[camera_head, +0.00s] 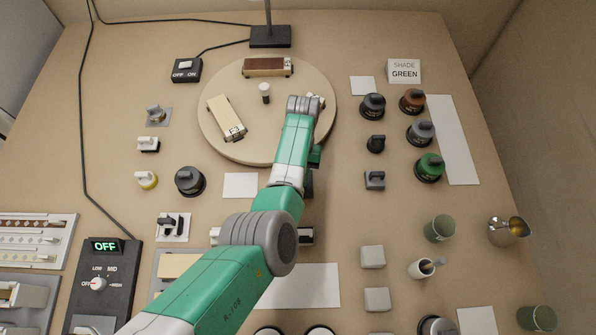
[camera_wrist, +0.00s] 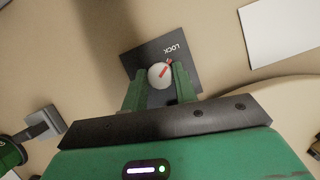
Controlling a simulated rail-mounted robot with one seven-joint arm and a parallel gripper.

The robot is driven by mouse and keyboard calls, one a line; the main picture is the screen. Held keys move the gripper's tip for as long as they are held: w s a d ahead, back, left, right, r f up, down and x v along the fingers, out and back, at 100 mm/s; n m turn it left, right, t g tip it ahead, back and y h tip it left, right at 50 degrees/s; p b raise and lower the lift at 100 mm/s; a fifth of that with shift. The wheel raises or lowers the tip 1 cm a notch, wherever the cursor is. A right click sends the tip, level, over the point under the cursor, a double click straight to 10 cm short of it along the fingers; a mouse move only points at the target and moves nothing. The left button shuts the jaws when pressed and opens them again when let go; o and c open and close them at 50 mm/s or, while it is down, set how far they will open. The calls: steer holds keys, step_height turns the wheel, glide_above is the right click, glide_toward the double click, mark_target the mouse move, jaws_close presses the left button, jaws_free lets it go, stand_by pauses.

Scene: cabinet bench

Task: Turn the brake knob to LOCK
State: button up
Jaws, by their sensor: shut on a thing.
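The brake knob (camera_wrist: 157,73) is a round white knob with a red pointer line, set on a dark square plate (camera_wrist: 138,58) in the wrist view. White lettering LOCK (camera_wrist: 174,48) is printed near one edge of the plate. The red line slants up and right, roughly toward that lettering. Any other marking is hidden by my gripper. My gripper (camera_wrist: 160,78) is shut on the knob, with one green finger on each side. In the head view my arm covers the knob; only a dark bit of the plate (camera_head: 309,184) shows beside my arm.
A round wooden turntable (camera_head: 225,137) with model vehicles lies beyond the plate. White cards (camera_head: 240,185) lie nearby. A dark round knob (camera_head: 189,181) stands to the left, and several dark-based knobs (camera_head: 373,106) stand to the right.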

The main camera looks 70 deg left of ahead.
steer(key=shift+n+t, duration=0.3)
steer(key=shift+n, duration=0.6)
steer(key=o, duration=1)
steer(key=shift+c, duration=0.2)
steer(key=shift+a+r, duration=0.1)
steer(key=shift+r, duration=0.05)
steer(key=s+p+v, duration=0.1)
steer(key=p+v, duration=0.1)
steer(key=v, duration=0.5)
steer(key=shift+w+a+r, duration=0.2)
steer(key=shift+w, duration=0.2)
